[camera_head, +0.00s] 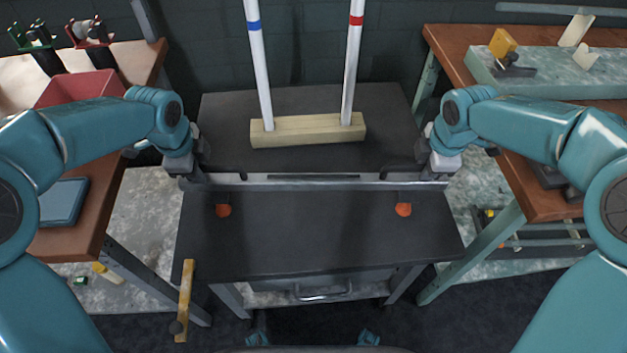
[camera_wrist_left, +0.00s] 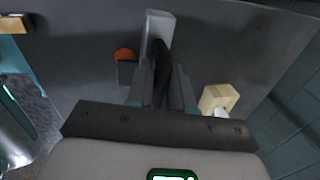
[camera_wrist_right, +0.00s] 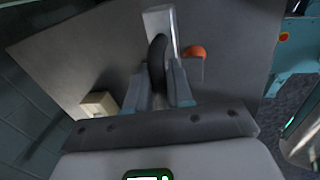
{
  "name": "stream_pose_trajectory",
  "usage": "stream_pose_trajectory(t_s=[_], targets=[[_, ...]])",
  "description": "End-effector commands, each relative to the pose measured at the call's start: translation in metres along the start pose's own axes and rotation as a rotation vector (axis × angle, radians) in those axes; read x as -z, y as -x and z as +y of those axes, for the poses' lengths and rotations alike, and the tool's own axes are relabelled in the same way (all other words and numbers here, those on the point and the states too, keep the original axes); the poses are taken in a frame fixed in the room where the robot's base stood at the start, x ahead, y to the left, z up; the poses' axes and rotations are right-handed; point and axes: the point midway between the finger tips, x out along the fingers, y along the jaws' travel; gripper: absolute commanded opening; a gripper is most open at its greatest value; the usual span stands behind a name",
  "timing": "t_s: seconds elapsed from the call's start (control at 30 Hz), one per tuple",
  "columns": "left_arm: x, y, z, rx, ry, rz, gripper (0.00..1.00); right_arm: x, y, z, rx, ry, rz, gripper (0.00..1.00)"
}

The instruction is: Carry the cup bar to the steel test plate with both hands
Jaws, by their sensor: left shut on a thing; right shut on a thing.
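The cup bar (camera_head: 315,186) is a long thin grey bar lying crosswise in the head view. Two orange cups, one at left (camera_head: 223,211) and one at right (camera_head: 403,209), sit on its near side. My left gripper (camera_head: 200,167) is shut on the bar's left black handle (camera_wrist_left: 160,70). My right gripper (camera_head: 428,167) is shut on its right black handle (camera_wrist_right: 157,65). The bar looks level over the dark surface; its height above it is unclear. I cannot pick out a separate steel test plate.
A wooden block (camera_head: 308,132) holds two upright white tubes, blue-banded (camera_head: 260,65) and red-banded (camera_head: 352,60), behind the bar. A dark-topped table (camera_head: 320,235) in front is clear. Brown benches stand left (camera_head: 75,235) and right (camera_head: 528,185).

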Motion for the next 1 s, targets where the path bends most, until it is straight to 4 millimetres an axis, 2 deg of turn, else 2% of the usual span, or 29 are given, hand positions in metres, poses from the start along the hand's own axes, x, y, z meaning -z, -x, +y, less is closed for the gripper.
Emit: stream_pose_trajectory(t_s=[0.43,0.8,1.0], targets=[[0.000,0.006,-0.002,0.003,0.000,0.001,0.00,0.000,0.007,0.002,-0.004,0.000,0.001,0.00],[0.000,0.043,-0.009,0.002,0.000,0.001,0.00,0.000,0.043,0.009,-0.003,0.000,0.001,0.00],[0.000,0.051,-0.011,0.002,0.000,0.001,0.00,0.000,0.051,0.011,-0.002,0.000,0.001,0.00]])
